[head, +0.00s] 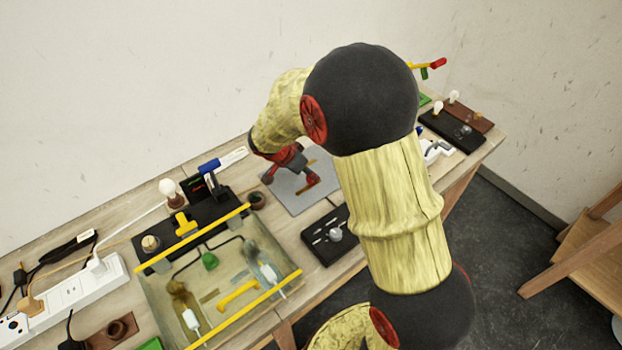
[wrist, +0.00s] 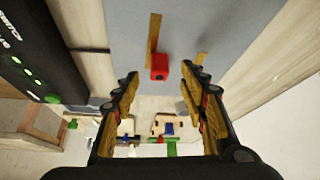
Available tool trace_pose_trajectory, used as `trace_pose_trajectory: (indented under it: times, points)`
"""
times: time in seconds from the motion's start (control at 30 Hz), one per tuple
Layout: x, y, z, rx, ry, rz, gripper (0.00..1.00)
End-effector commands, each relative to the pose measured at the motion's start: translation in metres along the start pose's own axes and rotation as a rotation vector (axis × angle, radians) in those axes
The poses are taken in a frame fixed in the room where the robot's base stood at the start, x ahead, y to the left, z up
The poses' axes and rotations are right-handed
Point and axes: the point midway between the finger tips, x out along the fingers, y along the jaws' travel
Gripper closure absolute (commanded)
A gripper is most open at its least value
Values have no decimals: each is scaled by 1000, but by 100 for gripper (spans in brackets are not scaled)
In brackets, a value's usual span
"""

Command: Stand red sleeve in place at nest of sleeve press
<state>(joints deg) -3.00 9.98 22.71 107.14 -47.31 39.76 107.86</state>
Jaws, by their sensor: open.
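A small red block-like piece, which looks like the red sleeve (wrist: 160,67), is on a grey mat (wrist: 220,25) in the wrist view, at the near end of a tan strip. My gripper (wrist: 160,80) is open, with one finger to the left and one to the right of the red piece, and no contact shows. In the head view my gripper (head: 291,177) is low over the grey mat (head: 300,207), and I cannot separate the sleeve from its red parts. I cannot tell for sure which fixture is the sleeve press or see its nest.
A black box with green buttons (wrist: 30,55) stands left in the wrist view. In the head view, a clear tray with yellow rails (head: 225,270) and a blue-handled tool (head: 222,160) lie left of the mat. A black panel (head: 328,238) is close in front.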

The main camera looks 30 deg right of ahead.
Motion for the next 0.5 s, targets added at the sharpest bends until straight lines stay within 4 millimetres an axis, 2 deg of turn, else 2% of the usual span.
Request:
trace_pose_trajectory:
  times: [0.1,0.2,0.4,0.5]
  points:
    - [20,2,1,-1,-1,3,57]
    - [29,2,1,0,-1,1,57]
    - [29,1,0,0,-1,-1,57]
    - [29,1,0,0,-1,0,62]
